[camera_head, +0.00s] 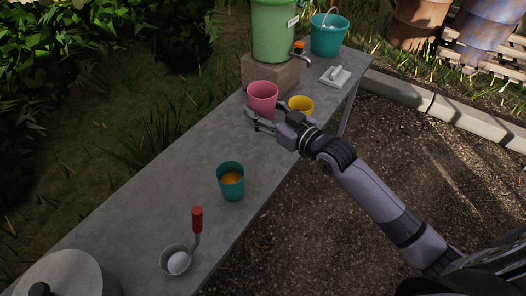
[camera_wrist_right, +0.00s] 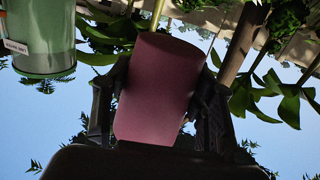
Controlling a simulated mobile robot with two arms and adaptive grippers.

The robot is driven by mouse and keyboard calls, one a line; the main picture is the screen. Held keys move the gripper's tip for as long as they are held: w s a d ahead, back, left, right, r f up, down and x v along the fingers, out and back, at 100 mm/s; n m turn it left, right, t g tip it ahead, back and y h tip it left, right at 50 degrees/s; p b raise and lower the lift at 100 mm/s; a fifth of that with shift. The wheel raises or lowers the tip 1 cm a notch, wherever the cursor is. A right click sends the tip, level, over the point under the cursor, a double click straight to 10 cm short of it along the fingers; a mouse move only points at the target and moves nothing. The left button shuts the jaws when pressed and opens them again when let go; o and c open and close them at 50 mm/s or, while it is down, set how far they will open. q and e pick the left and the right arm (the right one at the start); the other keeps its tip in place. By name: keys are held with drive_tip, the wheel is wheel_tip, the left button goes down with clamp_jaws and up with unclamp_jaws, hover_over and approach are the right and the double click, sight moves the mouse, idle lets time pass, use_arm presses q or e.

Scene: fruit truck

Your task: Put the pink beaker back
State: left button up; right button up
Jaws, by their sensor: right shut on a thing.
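The pink beaker (camera_head: 262,96) is upright near the far end of the grey table, just in front of the stone block. My right gripper (camera_head: 268,117) is shut on it, with its fingers around the lower part. In the right wrist view the pink beaker (camera_wrist_right: 158,90) fills the middle, between the two dark fingers of my right gripper (camera_wrist_right: 158,105). I cannot tell whether the beaker's base touches the table. My left gripper is not in view.
A yellow beaker (camera_head: 301,104) stands close behind my right gripper. A green dispenser (camera_head: 274,30) with a tap sits on the block (camera_head: 268,76). A teal beaker (camera_head: 231,180) with orange contents and a ladle (camera_head: 176,260) are nearer. Bare table (camera_head: 160,180) lies left.

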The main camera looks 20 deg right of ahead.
hover_over(263, 158)
wheel_tip(263, 158, down, 10)
drive_tip(key=shift+f+b, duration=0.1)
drive_tip(key=shift+b, duration=0.25)
drive_tip(key=shift+f, duration=0.65)
drive_tip(key=shift+f+b, duration=0.3)
drive_tip(key=shift+f, duration=1.6)
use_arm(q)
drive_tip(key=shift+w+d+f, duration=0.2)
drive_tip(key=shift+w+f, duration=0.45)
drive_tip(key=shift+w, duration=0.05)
use_arm(e)
drive_tip(key=shift+s+f, duration=0.1)
drive_tip(key=shift+f, duration=0.1)
drive_tip(key=o, duration=1.3)
drive_tip(key=shift+c, duration=0.2)
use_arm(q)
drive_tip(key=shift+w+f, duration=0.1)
use_arm(e)
drive_tip(key=shift+r, duration=0.1)
